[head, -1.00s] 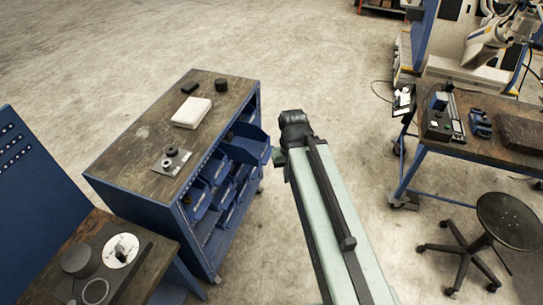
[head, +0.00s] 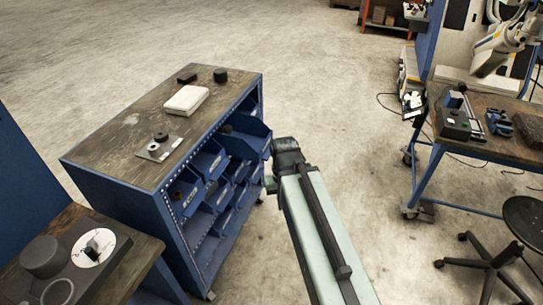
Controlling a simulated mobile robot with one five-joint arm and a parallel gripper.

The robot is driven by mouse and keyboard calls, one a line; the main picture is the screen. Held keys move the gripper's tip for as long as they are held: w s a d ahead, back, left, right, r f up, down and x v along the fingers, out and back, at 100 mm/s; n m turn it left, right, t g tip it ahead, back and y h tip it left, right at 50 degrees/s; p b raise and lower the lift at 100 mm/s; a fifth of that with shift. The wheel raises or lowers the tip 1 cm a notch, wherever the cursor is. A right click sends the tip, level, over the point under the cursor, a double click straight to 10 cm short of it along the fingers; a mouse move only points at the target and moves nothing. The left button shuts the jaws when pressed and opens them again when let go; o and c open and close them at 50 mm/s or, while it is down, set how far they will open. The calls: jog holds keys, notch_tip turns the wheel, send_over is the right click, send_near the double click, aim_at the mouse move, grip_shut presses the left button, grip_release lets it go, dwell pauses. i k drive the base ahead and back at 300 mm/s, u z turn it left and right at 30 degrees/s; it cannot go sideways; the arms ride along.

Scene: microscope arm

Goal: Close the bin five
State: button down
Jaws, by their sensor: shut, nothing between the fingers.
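The blue cabinet (head: 172,228) stands left of my arm, its open front facing right and holding several blue bins in rows. One top-row bin (head: 250,145) at the far end sticks well out of the cabinet. Another bin (head: 185,195) sits at the near end of the top row. I cannot tell by number which one is bin five. My gripper's fingers are hidden behind the arm.
On the cabinet top lie a white box (head: 185,100), a black cylinder (head: 220,75) and a grey plate with dark rings (head: 158,147). A low table (head: 130,265) stands front left. A workbench (head: 465,150) and a stool (head: 525,225) stand right. The floor between is clear.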

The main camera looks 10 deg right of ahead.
aim_at(243, 137)
jog(key=u, duration=2.45)
jog(key=k, duration=1.15)
jog(key=z, duration=1.05)
jog(key=i, duration=1)
jog(key=u, duration=0.05)
